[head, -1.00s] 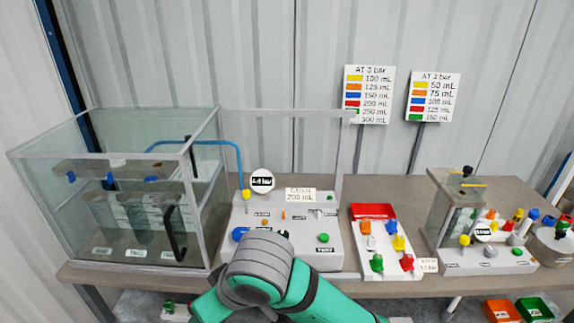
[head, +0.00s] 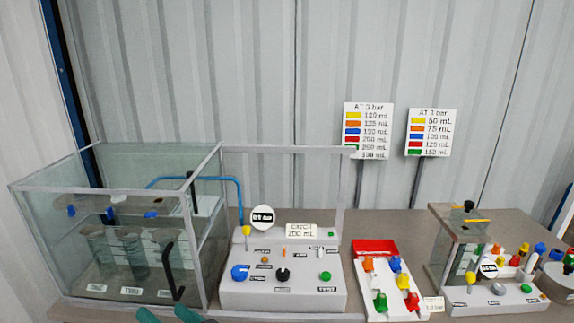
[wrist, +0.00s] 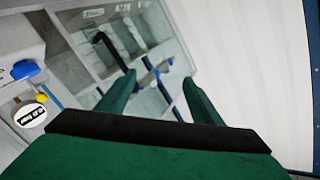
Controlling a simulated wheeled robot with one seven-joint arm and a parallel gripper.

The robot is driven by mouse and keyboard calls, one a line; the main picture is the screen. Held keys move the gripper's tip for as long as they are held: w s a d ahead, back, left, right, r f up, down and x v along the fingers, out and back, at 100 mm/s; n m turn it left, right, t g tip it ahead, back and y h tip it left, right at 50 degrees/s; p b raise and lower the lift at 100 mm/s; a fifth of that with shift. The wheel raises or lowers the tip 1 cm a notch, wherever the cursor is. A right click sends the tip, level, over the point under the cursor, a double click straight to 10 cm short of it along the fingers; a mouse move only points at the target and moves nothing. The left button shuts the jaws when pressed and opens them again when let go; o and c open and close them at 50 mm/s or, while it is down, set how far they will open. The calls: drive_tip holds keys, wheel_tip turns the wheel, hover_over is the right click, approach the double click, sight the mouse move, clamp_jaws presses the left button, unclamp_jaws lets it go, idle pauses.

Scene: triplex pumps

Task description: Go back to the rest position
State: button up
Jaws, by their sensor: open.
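My gripper (wrist: 160,92) shows in the wrist view with its two green fingers apart and nothing between them. Behind the fingers, farther off, are the glass tank and its black handle. In the head view only a small green piece of my arm (head: 165,316) shows at the bottom edge; the gripper itself is not clearly visible there. The control panel (head: 300,297) with blue, black and green knobs stands clear of the arm.
A glass tank (head: 60,200) with several beakers stands at the left of the bench. A white tray of coloured nozzles (head: 385,315) and a second pump unit (head: 500,305) stand to the right. Two signs (head: 368,130) stand at the back wall.

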drive_tip(key=s+d+f+m+t+h, duration=0.3)
drive_tip(key=s+d+f+m+h, duration=0.15)
drive_tip(key=d+f, duration=0.4)
drive_tip(key=s+d+f+m+t+h, duration=0.35)
drive_tip(key=d+f+m+h, duration=0.2)
drive_tip(key=f, duration=0.55)
drive_tip(key=s+d+f+n+h, duration=0.2)
drive_tip(key=s+d+n, duration=0.1)
drive_tip(key=s, duration=0.8)
drive_tip(key=s+d+f+n+h, duration=0.2)
drive_tip(key=s+d, duration=0.4)
drive_tip(key=s, duration=0.5)
drive_tip(key=shift+d+f+n+g, duration=0.3)
drive_tip(key=shift+f+n+g, duration=0.15)
drive_tip(key=shift+f+n, duration=0.25)
drive_tip(key=shift+s, duration=0.15)
drive_tip(key=shift+w, duration=0.2)
